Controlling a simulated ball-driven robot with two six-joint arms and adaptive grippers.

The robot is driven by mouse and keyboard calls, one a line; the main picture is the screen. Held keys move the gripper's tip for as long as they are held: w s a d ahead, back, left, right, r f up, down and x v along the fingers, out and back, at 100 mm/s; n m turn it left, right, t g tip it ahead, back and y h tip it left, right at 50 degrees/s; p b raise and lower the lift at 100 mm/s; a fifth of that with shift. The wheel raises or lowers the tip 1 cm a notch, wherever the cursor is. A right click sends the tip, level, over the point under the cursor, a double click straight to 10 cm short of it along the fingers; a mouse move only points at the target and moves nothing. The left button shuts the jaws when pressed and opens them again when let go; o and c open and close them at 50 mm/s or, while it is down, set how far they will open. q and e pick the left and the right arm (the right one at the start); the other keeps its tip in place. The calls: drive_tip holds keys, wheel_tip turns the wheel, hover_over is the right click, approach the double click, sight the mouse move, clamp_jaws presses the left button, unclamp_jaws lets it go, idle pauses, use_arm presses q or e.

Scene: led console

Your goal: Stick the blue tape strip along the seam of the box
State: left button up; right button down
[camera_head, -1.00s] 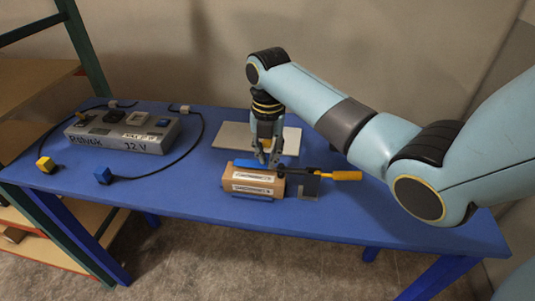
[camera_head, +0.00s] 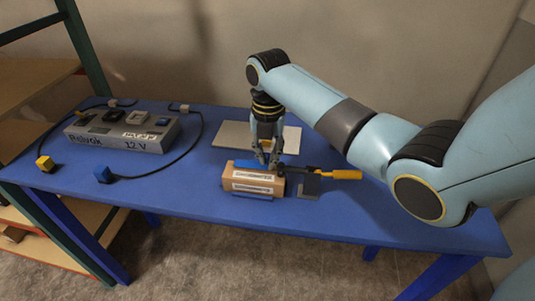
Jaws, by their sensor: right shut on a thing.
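The cardboard box (camera_head: 234,181) with white printed labels stands near the front middle of the blue table. The blue tape strip (camera_head: 247,163) lies along the top of the box, at its seam line. My right gripper (camera_head: 268,162) points down over the right part of the box top, with its fingers shut on the blue tape strip. The fingers hide part of the strip and seam, so I cannot tell how closely the strip's right end touches the cardboard. My left gripper is not in view.
A yellow-handled tool (camera_head: 346,174) rests right of the box beside a grey holder (camera_head: 308,186). A light flat board (camera_head: 232,136) lies behind. A grey 12 V console (camera_head: 110,136) with cables and yellow and blue plugs is at left. The table's right side is bare.

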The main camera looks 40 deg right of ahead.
drive_tip(key=shift+f, duration=0.45)
idle(0.3)
idle(0.6)
drive_tip(key=c, duration=1.4)
unclamp_jaws()
